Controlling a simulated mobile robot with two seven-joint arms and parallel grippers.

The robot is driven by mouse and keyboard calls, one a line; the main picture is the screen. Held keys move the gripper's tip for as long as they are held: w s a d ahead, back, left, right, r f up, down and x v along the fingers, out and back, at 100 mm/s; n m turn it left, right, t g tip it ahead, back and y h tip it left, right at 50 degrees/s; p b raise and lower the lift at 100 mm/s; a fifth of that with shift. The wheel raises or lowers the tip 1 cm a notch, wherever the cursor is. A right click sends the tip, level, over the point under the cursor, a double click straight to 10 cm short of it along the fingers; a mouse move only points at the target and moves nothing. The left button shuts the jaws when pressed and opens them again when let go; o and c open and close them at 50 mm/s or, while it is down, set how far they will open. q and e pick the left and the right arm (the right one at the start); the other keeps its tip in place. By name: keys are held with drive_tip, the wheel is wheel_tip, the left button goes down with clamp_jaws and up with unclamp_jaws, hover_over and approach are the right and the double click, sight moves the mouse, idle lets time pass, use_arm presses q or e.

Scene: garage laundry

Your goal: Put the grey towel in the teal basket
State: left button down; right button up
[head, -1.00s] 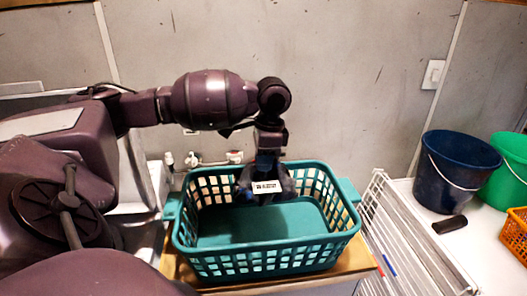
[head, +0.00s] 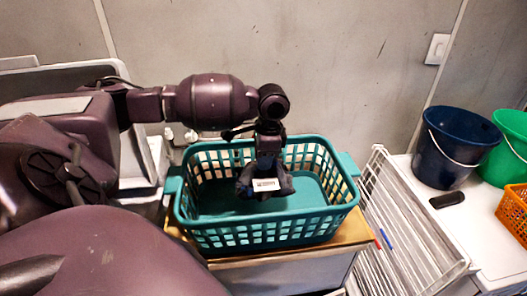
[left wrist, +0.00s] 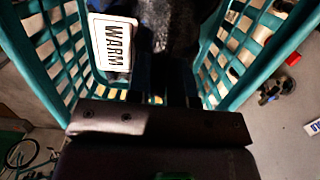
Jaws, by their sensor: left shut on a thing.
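The teal basket (head: 265,236) stands upright on a wooden-topped surface in the middle of the head view. Its side walls flank my gripper in the left wrist view (left wrist: 247,75). My left gripper (head: 265,178) points down inside the basket's opening, shut on a dark bunched thing that appears to be the grey towel (head: 283,185). Its dark, fuzzy surface shows beyond my fingers in the left wrist view (left wrist: 172,25). A white label (left wrist: 113,45) reading WARM shows beside it. I cannot tell whether the towel touches the basket floor. My right gripper is not in view.
A white wire rack (head: 400,235) stands close to the right of the basket. Beyond it are a dark blue bucket (head: 450,150), a green bucket (head: 508,150) and an orange basket (head: 515,208) on a white top. Taps and the wall are behind the basket.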

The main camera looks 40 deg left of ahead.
sight(263, 178)
use_arm(q)
drive_tip(key=shift+f, duration=3.4)
drive_tip(key=c, duration=0.9)
unclamp_jaws()
drive_tip(key=shift+r, duration=4.55)
drive_tip(key=shift+s+f, duration=0.1)
